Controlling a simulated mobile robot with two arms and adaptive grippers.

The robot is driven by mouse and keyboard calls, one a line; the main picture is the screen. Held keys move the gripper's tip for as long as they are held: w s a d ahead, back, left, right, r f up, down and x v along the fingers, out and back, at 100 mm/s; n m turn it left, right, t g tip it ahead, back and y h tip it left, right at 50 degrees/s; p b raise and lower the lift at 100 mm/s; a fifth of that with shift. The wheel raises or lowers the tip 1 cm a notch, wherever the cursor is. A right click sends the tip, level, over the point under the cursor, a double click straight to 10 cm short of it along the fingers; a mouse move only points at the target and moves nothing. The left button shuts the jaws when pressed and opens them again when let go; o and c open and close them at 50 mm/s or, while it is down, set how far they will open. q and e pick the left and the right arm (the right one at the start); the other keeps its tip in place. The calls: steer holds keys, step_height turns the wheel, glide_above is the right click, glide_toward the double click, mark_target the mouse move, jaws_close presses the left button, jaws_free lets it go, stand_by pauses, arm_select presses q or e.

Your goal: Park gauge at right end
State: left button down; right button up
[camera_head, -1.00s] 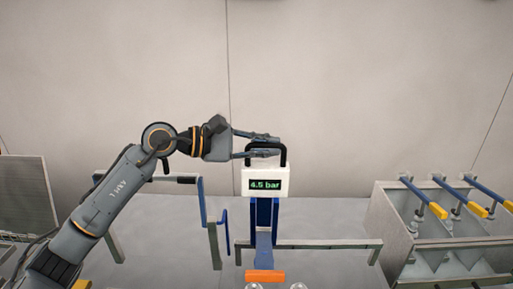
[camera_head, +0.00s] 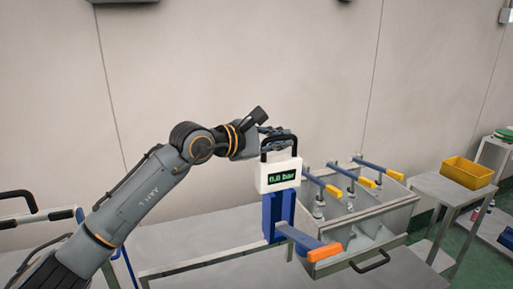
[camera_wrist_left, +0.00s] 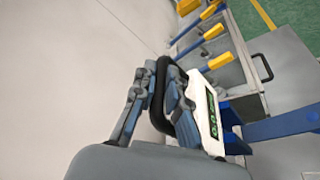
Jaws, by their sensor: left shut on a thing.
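The gauge (camera_head: 277,181) is a white box with a green readout of 0.0 bar and a black loop handle on top. A blue body (camera_head: 278,215) is below it, with a lever ending in an orange grip (camera_head: 325,252). My left gripper (camera_head: 274,134) is shut on the black handle; the left wrist view shows its fingers (camera_wrist_left: 160,90) on both sides of the loop, with the gauge (camera_wrist_left: 213,115) beside them. The gauge stands close to the left of a grey bin with clamps. My right gripper is not in view.
The grey bin (camera_head: 385,215) holds several blue levers with yellow grips (camera_head: 334,190). A black handle (camera_head: 370,262) is at its front. A yellow crate (camera_head: 467,172) stands on a side table at the right. A grey rail (camera_head: 200,264) runs left of the gauge.

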arm_select(q)
steer(key=shift+w+d, duration=0.1)
steer(key=shift+d, duration=0.3)
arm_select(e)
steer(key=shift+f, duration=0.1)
arm_select(q)
steer(key=shift+r, duration=0.1)
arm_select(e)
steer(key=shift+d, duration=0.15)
arm_select(q)
steer(key=c, duration=1.4)
jaws_free()
steer(key=shift+d, duration=0.15)
steer(key=shift+o, duration=0.2)
steer(key=shift+w+d, duration=0.1)
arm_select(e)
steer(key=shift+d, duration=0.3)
arm_select(q)
steer(key=shift+a, duration=0.25)
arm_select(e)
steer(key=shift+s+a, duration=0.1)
arm_select(q)
steer(key=shift+s+a, duration=0.2)
steer(key=v, duration=1.1)
steer(key=shift+s, duration=0.2)
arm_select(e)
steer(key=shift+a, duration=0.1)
